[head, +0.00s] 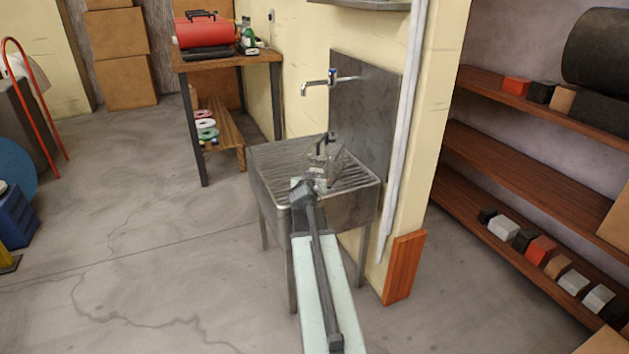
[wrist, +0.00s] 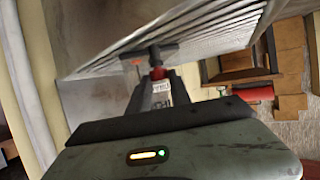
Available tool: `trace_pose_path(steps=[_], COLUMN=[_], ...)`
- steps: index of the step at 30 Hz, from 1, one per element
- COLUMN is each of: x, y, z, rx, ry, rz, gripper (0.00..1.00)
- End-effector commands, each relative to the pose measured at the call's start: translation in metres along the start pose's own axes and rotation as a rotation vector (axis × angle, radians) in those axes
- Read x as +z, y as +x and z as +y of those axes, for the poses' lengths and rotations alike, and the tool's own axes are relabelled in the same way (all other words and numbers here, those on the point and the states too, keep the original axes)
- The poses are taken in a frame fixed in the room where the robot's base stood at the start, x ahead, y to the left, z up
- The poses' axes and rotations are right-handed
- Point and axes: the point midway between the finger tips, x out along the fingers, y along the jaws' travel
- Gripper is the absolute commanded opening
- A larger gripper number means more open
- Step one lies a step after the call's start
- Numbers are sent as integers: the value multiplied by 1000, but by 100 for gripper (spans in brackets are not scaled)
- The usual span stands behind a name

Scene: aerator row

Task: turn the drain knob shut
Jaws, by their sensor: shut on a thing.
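A grey metal sink (head: 272,160) with a ribbed top stands against the wall. My arm reaches over it, and my gripper (head: 325,153) is above the ribbed top, near the back panel. In the wrist view, my gripper (wrist: 156,88) is shut on a small red piece at the end of a dark T-shaped fitting, which I take as the drain knob (wrist: 158,73). The fingers hide part of the knob, so its exact turn angle cannot be told. In the head view my gripper mostly covers that spot.
A wall tap (head: 318,84) with a blue mark sticks out above the sink from a grey back panel (head: 373,112). A pale pipe (head: 402,130) runs down the wall to the right. Wooden shelves (head: 515,158) stand further right.

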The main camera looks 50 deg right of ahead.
Motion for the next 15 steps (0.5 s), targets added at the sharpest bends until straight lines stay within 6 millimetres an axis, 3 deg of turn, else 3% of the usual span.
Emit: trace_pose_path(steps=[15], x=[0], y=[4], z=[-10], rx=[365], ry=[152], rz=[-3], gripper=[0])
